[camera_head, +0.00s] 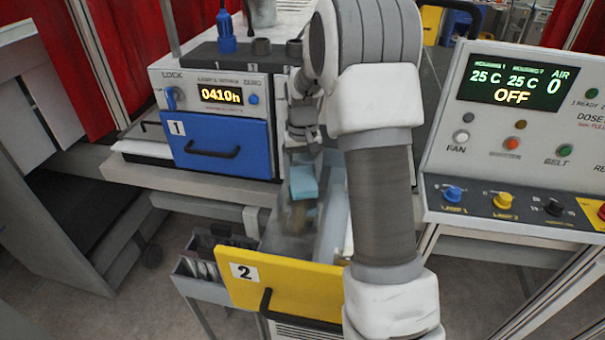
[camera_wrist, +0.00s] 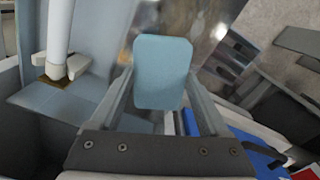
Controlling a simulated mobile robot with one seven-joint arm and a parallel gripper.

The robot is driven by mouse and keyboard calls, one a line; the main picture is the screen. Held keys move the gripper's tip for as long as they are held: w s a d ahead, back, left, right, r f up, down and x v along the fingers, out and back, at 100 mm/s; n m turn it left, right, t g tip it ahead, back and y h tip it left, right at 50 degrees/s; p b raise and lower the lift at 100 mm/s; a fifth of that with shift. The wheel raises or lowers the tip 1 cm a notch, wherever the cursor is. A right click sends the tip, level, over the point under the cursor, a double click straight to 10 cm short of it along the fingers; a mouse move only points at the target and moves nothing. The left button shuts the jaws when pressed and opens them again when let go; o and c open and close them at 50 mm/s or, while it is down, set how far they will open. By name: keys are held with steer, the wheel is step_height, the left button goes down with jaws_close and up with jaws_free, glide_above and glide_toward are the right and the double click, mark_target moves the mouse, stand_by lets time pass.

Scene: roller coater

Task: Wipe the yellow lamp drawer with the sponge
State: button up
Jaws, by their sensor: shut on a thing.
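The yellow lamp drawer (camera_head: 300,291), marked 2 and with a black handle, is pulled open below the machine's top. My gripper (camera_head: 304,166) reaches down over its inside and is shut on a light blue sponge (camera_head: 304,183). In the wrist view the sponge (camera_wrist: 162,72) sits between the two fingers. A white tube-like part (camera_wrist: 58,38) with a brownish base shows at the left of the wrist view, inside the grey-blue drawer interior. I cannot tell whether the sponge touches the drawer. My arm hides the drawer's right part.
A blue drawer (camera_head: 222,146) marked 1 is shut above and to the left. A control panel (camera_head: 520,130) with lit display and knobs stands at the right. A grey bin (camera_head: 203,273) with dark items stands left of the yellow drawer. Open floor shows at the front left.

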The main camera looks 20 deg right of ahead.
mark_target(300, 187)
steer(key=shift+f+b, duration=0.6)
steer(key=shift+f, duration=0.3)
steer(key=shift+s, duration=0.1)
